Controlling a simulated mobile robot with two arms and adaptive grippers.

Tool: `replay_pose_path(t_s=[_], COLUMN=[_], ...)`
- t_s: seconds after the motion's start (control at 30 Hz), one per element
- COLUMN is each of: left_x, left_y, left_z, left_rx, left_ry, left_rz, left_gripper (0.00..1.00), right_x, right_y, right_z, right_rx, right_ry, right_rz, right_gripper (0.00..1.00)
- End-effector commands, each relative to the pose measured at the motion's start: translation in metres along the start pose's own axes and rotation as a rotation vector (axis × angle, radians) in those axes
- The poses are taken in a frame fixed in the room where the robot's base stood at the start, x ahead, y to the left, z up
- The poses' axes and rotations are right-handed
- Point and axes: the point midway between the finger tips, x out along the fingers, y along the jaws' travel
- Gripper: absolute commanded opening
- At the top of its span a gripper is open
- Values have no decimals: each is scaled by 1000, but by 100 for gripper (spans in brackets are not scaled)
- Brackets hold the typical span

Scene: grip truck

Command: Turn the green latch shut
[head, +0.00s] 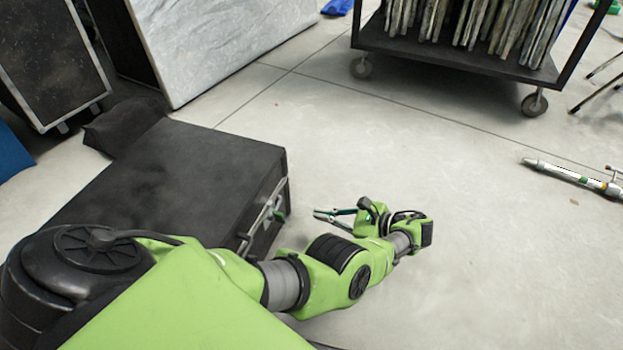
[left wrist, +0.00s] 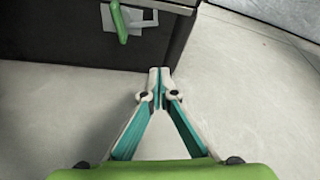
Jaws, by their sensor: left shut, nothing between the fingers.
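The green latch (left wrist: 119,22) shows in the left wrist view at the top, on the front of a black case (left wrist: 60,40). It hangs from a pale metal plate (left wrist: 143,17), its long part close to upright in that picture. In the head view the latch (head: 279,215) is a small green spot on the case's right side. My left gripper (left wrist: 158,72) is shut and empty. Its fingertips are below and right of the latch, apart from it, by the case's lower edge. In the head view my left gripper (head: 316,214) is right of the case. My right gripper is not in view.
A metal bar (head: 262,215) runs along the case's side. A black cart with several panels (head: 440,50) stands at the back right. A silver tube (head: 570,175) lies on the right floor. A grey slab (head: 215,40) stands behind.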

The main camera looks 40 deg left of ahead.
Motion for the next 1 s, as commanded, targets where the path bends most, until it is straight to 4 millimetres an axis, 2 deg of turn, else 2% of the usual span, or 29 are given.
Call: replay_pose_path(t_s=[0.07,0.17,0.27,0.6,0.8,1.0], left_x=[4,12,28,103,94,89], left_y=[8,9,9,11,9,9], left_z=[1,2,3,1,24,35], left_rx=[6,6,7,4,3,5], left_ry=[-12,-15,-16,-15,-11,-11], left_rz=[23,28,28,25,23,22], left_gripper=[0,0,0,0,0,0], right_x=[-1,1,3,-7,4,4], right_y=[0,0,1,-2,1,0], right_z=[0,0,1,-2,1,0], right_rx=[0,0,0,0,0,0], right_ry=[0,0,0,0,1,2], right_rz=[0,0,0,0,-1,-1], right_gripper=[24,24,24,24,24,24])
